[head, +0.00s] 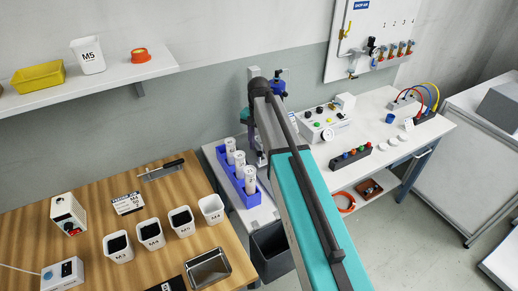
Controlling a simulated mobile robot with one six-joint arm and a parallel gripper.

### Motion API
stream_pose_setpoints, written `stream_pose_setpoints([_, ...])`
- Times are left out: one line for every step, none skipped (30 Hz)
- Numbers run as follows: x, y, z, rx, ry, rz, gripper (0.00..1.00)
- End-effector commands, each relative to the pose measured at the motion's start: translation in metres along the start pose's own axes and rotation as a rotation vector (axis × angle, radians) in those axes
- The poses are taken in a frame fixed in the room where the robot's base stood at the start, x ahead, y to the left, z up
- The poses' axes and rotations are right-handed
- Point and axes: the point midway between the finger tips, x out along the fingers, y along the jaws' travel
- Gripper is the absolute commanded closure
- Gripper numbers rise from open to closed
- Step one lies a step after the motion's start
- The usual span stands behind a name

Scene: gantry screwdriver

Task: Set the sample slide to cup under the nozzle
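I cannot make out the sample slide, its cup or the nozzle for certain. A device with a grey upright (254,72) and a blue and black part (279,86) stands against the wall at the left end of the white bench. My arm crosses in front of it and hides most of its lower part. My gripper does not show; the far end of my arm covers that spot. A blue-violet rack (250,198) with several white labelled cylinders (240,160) stands just left of my arm.
A wooden table (90,195) at lower left holds white bins (150,233), a metal tray (208,268) and small boxes. A dark bin (270,250) stands beside it. The white bench (375,125) carries a control box (325,122) and a knob strip (350,157). A shelf (110,80) hangs upper left.

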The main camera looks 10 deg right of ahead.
Motion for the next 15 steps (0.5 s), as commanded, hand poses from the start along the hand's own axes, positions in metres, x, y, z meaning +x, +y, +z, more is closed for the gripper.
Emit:
stream_pose_setpoints([-0.005,0.0,0.0,0.0,0.001,-0.001,0.63])
stream_pose_setpoints([-0.009,-0.001,-0.001,0.0,0.002,-0.002,0.63])
stream_pose_setpoints([-0.014,-0.001,-0.001,0.0,0.002,-0.002,0.63])
stream_pose_setpoints([-0.018,-0.001,-0.001,0.0,0.002,-0.002,0.63])
stream_pose_setpoints([-0.021,-0.001,-0.001,0.0,0.002,-0.001,0.63])
stream_pose_setpoints([-0.026,-0.001,-0.001,0.0,0.002,-0.002,0.63])
stream_pose_setpoints([-0.03,-0.001,-0.001,0.0,0.002,-0.002,0.63])
stream_pose_setpoints([-0.034,-0.001,-0.001,0.0,0.002,-0.002,0.63])
stream_pose_setpoints([-0.039,-0.001,-0.001,0.0,0.002,-0.002,0.63])
stream_pose_setpoints([-0.043,-0.001,-0.001,0.0,0.002,-0.002,0.63])
stream_pose_setpoints([-0.046,-0.001,-0.001,0.0,0.002,-0.002,0.63])
stream_pose_setpoints([-0.052,-0.001,-0.001,0.0,0.003,-0.003,0.63])
stream_pose_setpoints([-0.056,-0.001,-0.001,0.0,0.003,-0.003,0.63])
stream_pose_setpoints([-0.059,-0.001,-0.001,0.0,0.002,-0.002,0.63])
stream_pose_setpoints([-0.064,-0.001,-0.001,0.0,0.002,-0.002,0.63])
